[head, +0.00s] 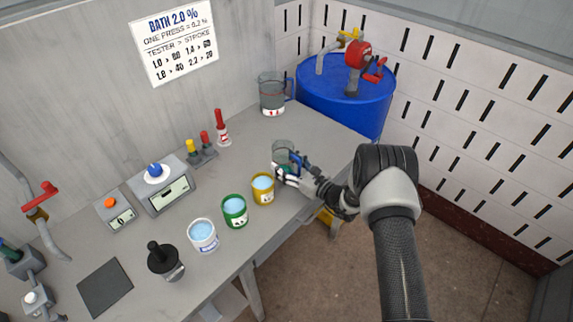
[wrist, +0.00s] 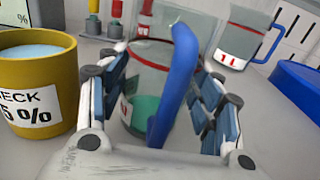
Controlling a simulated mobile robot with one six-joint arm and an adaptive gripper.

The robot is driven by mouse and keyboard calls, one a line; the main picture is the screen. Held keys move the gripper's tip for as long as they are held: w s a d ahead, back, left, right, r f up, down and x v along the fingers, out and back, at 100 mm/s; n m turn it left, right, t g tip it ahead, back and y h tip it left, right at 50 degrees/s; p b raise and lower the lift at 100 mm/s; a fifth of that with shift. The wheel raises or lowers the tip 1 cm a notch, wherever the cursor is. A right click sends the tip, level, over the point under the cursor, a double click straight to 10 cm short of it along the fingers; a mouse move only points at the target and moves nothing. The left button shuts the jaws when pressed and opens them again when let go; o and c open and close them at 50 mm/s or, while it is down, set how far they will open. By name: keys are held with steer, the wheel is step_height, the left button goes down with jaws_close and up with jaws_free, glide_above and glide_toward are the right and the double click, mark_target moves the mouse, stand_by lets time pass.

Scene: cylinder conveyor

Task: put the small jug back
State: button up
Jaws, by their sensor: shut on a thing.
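The small jug (head: 283,149) is clear, with red marks and a blue handle (wrist: 176,75). It is near the right part of the grey table (head: 313,133), right of the yellow bucket. My gripper (head: 287,173) is shut on it. In the wrist view the jug (wrist: 150,70) stands upright between the fingers of my gripper (wrist: 160,105), with its handle toward the palm. Green shows low in or behind the jug; I cannot tell which. I cannot tell whether its base touches the table.
A larger clear jug (head: 272,94) stands at the back by the blue drum (head: 345,100). Yellow (head: 262,190), green (head: 235,211) and white (head: 203,235) buckets stand left of my gripper. Bare table lies between the two jugs.

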steer(key=shift+f, duration=0.1)
steer(key=o, duration=1.5)
steer(key=shift+o, duration=0.2)
